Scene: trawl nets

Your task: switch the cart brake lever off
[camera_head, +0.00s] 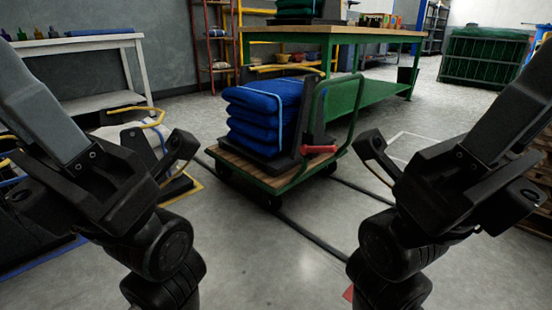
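The green-framed cart (267,172) with a wooden deck stands on the floor near the middle, carrying a stack of folded blue nets held by a light strap. A red lever (319,149) sticks out at the cart's right end, lying almost level beside the dark upright plate (314,118) and the green push handle (357,108). My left gripper (102,172) is at the left and my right gripper (448,172) at the right, both in front of the cart and apart from it. Their finger parts look spread, with nothing held. The cart's far side is hidden.
A green workbench (338,62) with a wooden top stands behind the cart. A white table (85,45) is at the back left, a green mesh crate (484,58) at the back right. Wooden pallets (540,175) are at the right edge. The floor before the cart is clear.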

